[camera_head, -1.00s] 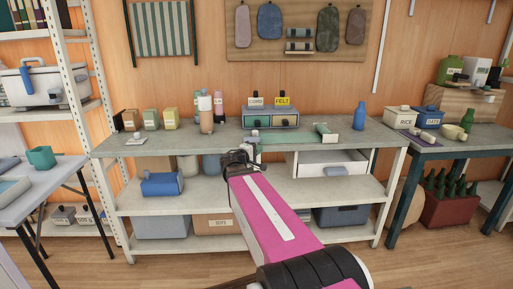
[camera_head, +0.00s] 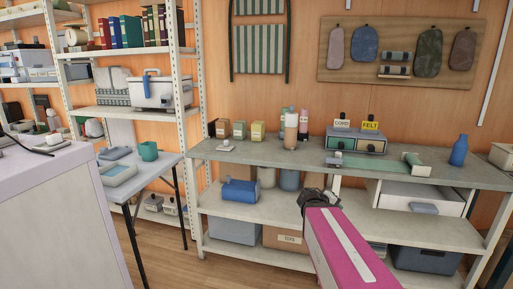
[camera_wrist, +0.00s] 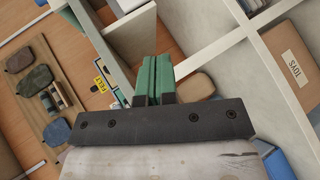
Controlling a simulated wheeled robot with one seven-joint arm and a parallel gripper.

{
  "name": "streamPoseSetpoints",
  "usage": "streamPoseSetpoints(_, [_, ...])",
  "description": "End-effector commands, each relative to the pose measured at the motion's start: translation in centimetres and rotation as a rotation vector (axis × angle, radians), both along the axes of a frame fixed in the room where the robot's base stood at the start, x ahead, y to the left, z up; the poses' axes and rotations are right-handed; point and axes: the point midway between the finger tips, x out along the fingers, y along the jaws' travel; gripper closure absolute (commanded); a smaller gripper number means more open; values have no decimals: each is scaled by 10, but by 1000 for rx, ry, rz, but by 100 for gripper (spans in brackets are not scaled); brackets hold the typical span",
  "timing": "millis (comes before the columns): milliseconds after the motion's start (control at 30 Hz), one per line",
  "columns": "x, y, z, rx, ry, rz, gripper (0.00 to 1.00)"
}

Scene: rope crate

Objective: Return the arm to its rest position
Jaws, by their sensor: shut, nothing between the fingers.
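My pink arm (camera_head: 345,250) reaches up from the bottom right of the head view, with a white stripe along it and a dark wrist. The dark end of my gripper shows in front of the workbench's shelves, and its fingertips are hard to make out there. In the wrist view my gripper (camera_wrist: 154,78) has its two green fingers side by side, shut with nothing held between them. It looks apart from the bench.
The grey workbench (camera_head: 300,163) carries cans, a blue bottle (camera_head: 459,151) and a small drawer unit (camera_head: 357,141). A white drawer (camera_head: 415,203) shows below its top. A side table (camera_head: 118,192) and a pale cabinet (camera_head: 50,225) stand left. Wooden floor (camera_head: 175,262) shows between.

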Motion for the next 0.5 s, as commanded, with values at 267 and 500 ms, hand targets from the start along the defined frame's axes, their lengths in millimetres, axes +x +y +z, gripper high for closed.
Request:
streamPoseSetpoints(267, [-40,51,-88,462,124,-121,100])
streamPoseSetpoints(500, [-70,112,-136,837,230,-205,100])
